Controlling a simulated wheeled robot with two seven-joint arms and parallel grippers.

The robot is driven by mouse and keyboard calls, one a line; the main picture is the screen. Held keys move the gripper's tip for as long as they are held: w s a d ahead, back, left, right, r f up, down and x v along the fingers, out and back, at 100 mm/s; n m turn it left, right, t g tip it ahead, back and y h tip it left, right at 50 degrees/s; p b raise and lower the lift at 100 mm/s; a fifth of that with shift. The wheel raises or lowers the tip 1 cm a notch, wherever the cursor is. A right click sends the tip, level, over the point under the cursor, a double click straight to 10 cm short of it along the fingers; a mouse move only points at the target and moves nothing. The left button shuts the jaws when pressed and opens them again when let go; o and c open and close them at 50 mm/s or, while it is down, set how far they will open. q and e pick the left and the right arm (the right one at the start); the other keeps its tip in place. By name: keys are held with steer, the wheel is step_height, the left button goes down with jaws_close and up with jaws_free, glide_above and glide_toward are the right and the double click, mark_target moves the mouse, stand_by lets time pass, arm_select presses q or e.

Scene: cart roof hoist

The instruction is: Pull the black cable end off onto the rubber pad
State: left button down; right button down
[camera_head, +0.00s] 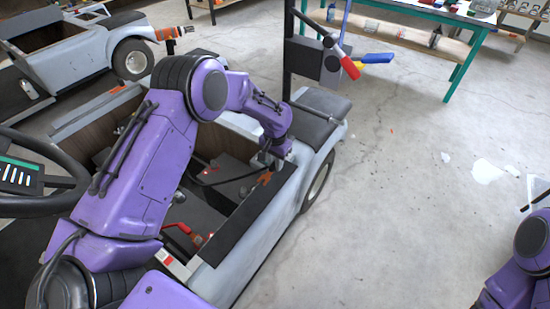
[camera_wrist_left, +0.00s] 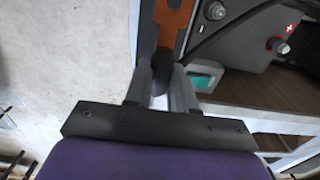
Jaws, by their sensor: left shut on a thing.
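My left gripper (camera_head: 270,160) is over the side wall of the near cart. In the left wrist view its fingers (camera_wrist_left: 163,76) are shut on a dark piece, the black cable end (camera_wrist_left: 163,60). The black cable (camera_wrist_left: 215,38) arcs from there across the battery (camera_wrist_left: 236,45); it also shows in the head view (camera_head: 226,181). The orange rubber pad (camera_wrist_left: 172,22) lies on the side wall just beyond the fingertips, and it shows beside the gripper in the head view (camera_head: 265,178). Whether the cable end touches the pad I cannot tell. My right gripper is out of view.
Bare battery posts (camera_wrist_left: 216,10) stand close by, one next to a red cross mark. A red lever-like part (camera_head: 180,230) is in the cart bay. A dark post with a box (camera_head: 322,62) stands behind.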

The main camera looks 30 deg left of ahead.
mark_target(275, 180)
arm_select(q)
steer(key=shift+p, duration=0.4)
step_height(275, 180, down, 7)
steer(key=b, duration=0.4)
steer(key=shift+r, duration=0.15)
steer(key=c, duration=0.9)
jaws_free()
steer(key=shift+o, duration=0.2)
